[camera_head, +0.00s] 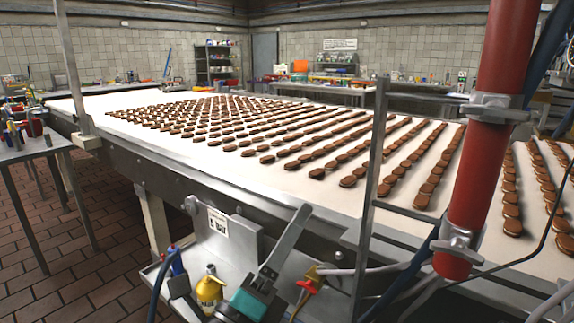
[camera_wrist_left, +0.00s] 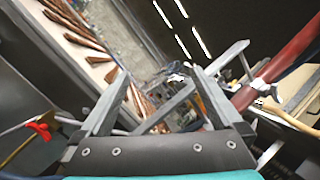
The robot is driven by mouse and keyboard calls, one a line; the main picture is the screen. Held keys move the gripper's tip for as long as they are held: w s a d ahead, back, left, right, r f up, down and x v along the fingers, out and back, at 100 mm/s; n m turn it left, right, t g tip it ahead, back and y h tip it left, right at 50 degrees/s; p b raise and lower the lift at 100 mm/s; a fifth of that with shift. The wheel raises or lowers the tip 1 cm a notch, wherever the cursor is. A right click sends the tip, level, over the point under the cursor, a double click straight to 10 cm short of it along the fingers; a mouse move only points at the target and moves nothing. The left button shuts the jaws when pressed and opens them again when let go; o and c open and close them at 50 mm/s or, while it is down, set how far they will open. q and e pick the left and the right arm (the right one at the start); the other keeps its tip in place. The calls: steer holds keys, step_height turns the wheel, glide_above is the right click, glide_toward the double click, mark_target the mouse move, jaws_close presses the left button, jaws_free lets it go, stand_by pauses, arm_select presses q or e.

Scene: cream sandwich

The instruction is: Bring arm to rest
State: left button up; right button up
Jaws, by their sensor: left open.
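My left gripper (camera_head: 286,240) is in the lower middle of the head view, a grey gripper with a teal band at its base. It is in front of the near side of the long conveyor table (camera_head: 150,150) and points up and away. In the left wrist view the left gripper (camera_wrist_left: 165,82) has its two grey fingers spread apart with nothing held between them. The right gripper is in neither view.
Rows of brown biscuits (camera_head: 240,125) cover the white belt. A red post (camera_head: 490,140) with clamps and a grey upright frame stand at right. A yellow bottle (camera_head: 209,292) sits left of the gripper. A side table (camera_head: 30,150) with tools is at left, beside open brick floor.

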arm_select(q)
steer(key=s+a+f+n+g+y, duration=0.1)
steer(key=a+f+n+g+y, duration=0.3)
steer(key=a+f+n+y, duration=1.05)
steer(key=s+a+f+n+g+h, duration=0.2)
steer(key=s+f+n+g+h, duration=0.1)
steer(key=s+f+n+g, duration=1.3)
steer(key=s+a+f+m+t, duration=0.15)
steer(key=s+f, duration=0.25)
steer(key=f, duration=1.1)
steer(key=s+a+f+m+t, duration=0.15)
steer(key=s+f, duration=0.25)
steer(key=f, duration=1)
steer(key=s+r+g+p, duration=0.1)
steer(key=s+r+p, duration=1.2)
steer(key=p, duration=0.8)
steer(key=shift+d+r, duration=0.15)
steer(key=shift+r, duration=0.1)
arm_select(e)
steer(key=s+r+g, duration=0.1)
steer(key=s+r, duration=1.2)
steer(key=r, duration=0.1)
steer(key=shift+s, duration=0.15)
arm_select(q)
steer(key=shift+s+y, duration=0.1)
steer(key=shift+y, duration=0.15)
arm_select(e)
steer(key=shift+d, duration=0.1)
